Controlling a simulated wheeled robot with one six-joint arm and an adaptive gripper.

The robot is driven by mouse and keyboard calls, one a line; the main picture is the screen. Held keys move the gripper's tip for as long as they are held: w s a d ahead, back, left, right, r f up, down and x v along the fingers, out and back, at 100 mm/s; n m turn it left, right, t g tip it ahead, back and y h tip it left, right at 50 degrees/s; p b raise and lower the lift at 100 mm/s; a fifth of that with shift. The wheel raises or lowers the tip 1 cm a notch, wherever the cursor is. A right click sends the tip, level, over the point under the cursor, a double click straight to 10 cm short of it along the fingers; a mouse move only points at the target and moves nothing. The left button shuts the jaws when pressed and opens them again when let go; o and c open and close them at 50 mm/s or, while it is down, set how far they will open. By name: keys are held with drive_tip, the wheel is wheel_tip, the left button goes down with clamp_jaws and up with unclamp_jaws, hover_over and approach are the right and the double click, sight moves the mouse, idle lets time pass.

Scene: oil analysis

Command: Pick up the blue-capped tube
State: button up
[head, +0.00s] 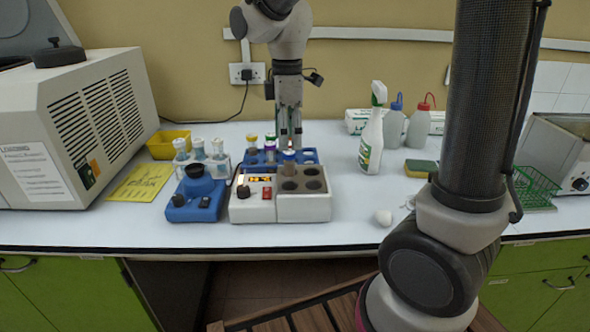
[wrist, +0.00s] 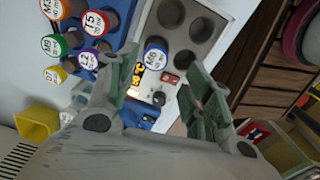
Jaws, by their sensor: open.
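The blue-capped tube (head: 289,156) stands upright in a well of the grey-white heating block (head: 255,209). In the wrist view its round cap (wrist: 155,50) has a white label and a blue rim. My gripper (head: 290,142) points down over the tube, open and empty. In the wrist view my gripper's fingertips (wrist: 160,62) lie either side of the cap, with gaps between. I cannot tell how far the fingertips are above the cap. The tube's lower part is hidden in the block.
A blue rack (head: 310,157) behind the block holds tubes with red, green, purple and yellow caps. Other block wells are empty. A blue stirrer-like device (head: 195,200) stands left of the block; a white spray bottle (head: 371,140) stands to the right. A small white object (head: 384,217) lies near the front edge.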

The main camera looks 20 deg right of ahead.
sight(289, 152)
drive_tip(key=shift+f+n, duration=0.15)
drive_tip(key=shift+n, duration=0.15)
drive_tip(key=f, duration=0.7)
drive_tip(key=shift+w+d+f, duration=0.25)
drive_tip(key=shift+w+f, duration=0.05)
drive_tip(key=shift+w, duration=0.05)
clamp_jaws()
wheel_tip(289, 152, up, 10)
drive_tip(key=shift+r, duration=0.1)
